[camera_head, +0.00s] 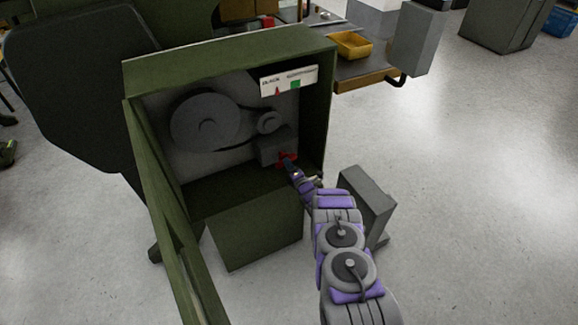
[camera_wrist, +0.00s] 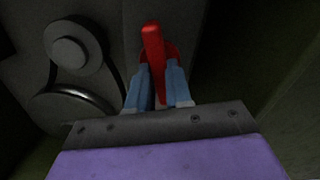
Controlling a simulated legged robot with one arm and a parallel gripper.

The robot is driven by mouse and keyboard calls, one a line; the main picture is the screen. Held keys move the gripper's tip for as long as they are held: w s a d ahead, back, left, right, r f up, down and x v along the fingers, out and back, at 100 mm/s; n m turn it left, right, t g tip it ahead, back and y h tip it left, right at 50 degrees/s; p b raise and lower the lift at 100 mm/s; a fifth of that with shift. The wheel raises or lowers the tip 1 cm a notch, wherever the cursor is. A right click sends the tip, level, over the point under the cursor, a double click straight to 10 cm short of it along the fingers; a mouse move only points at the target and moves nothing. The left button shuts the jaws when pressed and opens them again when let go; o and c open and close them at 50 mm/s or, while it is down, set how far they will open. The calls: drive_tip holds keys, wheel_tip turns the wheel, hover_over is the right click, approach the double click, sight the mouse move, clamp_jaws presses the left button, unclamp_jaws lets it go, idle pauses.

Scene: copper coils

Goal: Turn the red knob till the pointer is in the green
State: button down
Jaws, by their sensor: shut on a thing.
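The red knob (camera_head: 287,157) is on a grey block inside the open green cabinet (camera_head: 230,52). In the wrist view the knob (camera_wrist: 153,45) shows a long red bar standing roughly upright, over a round red base. My gripper (camera_head: 291,166) reaches into the cabinet from the lower right. In the wrist view my gripper (camera_wrist: 160,85) is shut on the knob, with one blue finger on each side of the bar. A white gauge plate (camera_head: 289,79) at the cabinet's upper right carries a green patch (camera_head: 296,85) and a red pointer (camera_head: 277,91). The pointer is left of the green.
A large pulley (camera_head: 203,122) and a small pulley (camera_head: 268,122) with a belt sit left of the knob. The cabinet's open door (camera_head: 165,215) stands at the left. A grey box (camera_head: 368,205) is right of my arm. Open floor lies at the right.

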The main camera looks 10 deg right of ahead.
drive_tip(key=shift+a, duration=0.2)
drive_tip(key=shift+s+m+p, duration=0.1)
drive_tip(key=shift+m+p, duration=0.45)
drive_tip(key=shift+m, duration=0.25)
drive_tip(key=m+p, duration=0.1)
drive_tip(key=m, duration=0.3)
drive_tip(key=shift+f, duration=0.15)
drive_tip(key=m, duration=0.4)
drive_tip(key=shift+p, duration=0.3)
drive_tip(key=m, duration=0.3)
drive_tip(key=shift+m, duration=0.3)
drive_tip(key=m+b, duration=0.1)
drive_tip(key=m, duration=0.3)
drive_tip(key=shift+r, duration=0.2)
drive_tip(key=shift+d+r+m+b, duration=0.15)
drive_tip(key=shift+m+b, duration=0.45)
drive_tip(key=shift+m, duration=1.3)
drive_tip(key=shift+w, duration=0.2)
